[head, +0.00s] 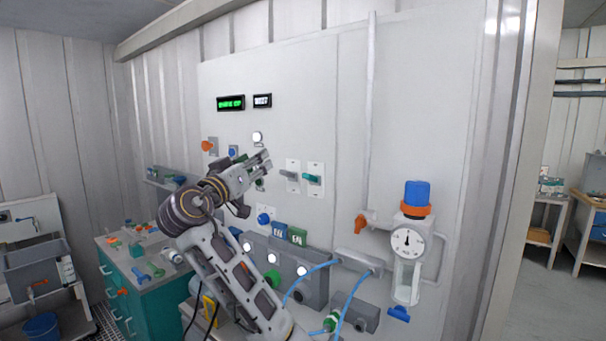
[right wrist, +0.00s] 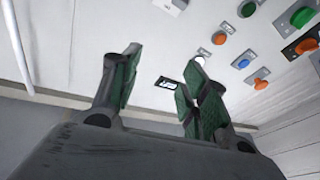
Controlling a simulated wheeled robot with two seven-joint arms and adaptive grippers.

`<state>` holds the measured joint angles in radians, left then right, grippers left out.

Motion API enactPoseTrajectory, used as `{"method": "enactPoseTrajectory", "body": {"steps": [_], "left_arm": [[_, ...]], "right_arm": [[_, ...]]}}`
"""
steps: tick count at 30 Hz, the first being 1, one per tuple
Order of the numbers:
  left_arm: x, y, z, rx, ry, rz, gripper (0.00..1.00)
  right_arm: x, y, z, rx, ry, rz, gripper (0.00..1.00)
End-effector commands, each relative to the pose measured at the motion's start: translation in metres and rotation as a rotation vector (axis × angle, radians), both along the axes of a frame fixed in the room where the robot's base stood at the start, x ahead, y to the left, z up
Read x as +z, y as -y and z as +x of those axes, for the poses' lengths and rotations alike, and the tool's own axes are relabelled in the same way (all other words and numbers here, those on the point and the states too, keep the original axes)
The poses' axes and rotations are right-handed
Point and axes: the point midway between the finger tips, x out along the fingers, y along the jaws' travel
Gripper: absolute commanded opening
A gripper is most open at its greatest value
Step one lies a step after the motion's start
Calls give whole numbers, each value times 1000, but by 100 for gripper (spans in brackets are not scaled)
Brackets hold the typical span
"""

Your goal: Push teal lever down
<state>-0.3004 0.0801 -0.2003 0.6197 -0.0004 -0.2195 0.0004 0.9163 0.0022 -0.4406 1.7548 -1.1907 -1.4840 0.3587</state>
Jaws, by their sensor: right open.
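The teal lever (head: 313,179) sits on a white plate on the wall panel in the head view, its handle sticking out roughly level to the left. A grey lever (head: 289,174) on a similar plate is just left of it. My right gripper (head: 257,180) is open and empty, to the left of both levers and apart from the teal one. In the right wrist view its green-padded fingers (right wrist: 163,62) are spread with nothing between them. I cannot make out the teal lever in that view. My left gripper is not in view.
Buttons and knobs, including an orange knob (head: 208,146), are left of my gripper. Lit displays (head: 231,103) are above. Blue and green blocks (head: 297,236) and a grey box (head: 287,268) sit below. A vertical pipe (head: 371,110) and a gauge vessel (head: 408,241) stand to the right.

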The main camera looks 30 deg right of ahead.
Motion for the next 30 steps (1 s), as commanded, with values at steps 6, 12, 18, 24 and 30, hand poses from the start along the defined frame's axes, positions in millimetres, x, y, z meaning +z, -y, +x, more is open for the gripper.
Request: {"method": "enactPoseTrajectory", "body": {"steps": [6,12,18,24,30], "left_arm": [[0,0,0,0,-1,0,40],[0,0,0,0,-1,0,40],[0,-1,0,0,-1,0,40],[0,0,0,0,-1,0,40],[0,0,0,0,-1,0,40]], "right_arm": [[-10,15,-22,-93,28,87,45],[-26,28,-40,-186,54,186,45],[-44,34,-52,-242,82,293,45],[-45,34,-52,-239,111,312,45],[-45,34,-52,-238,110,311,45]]}}
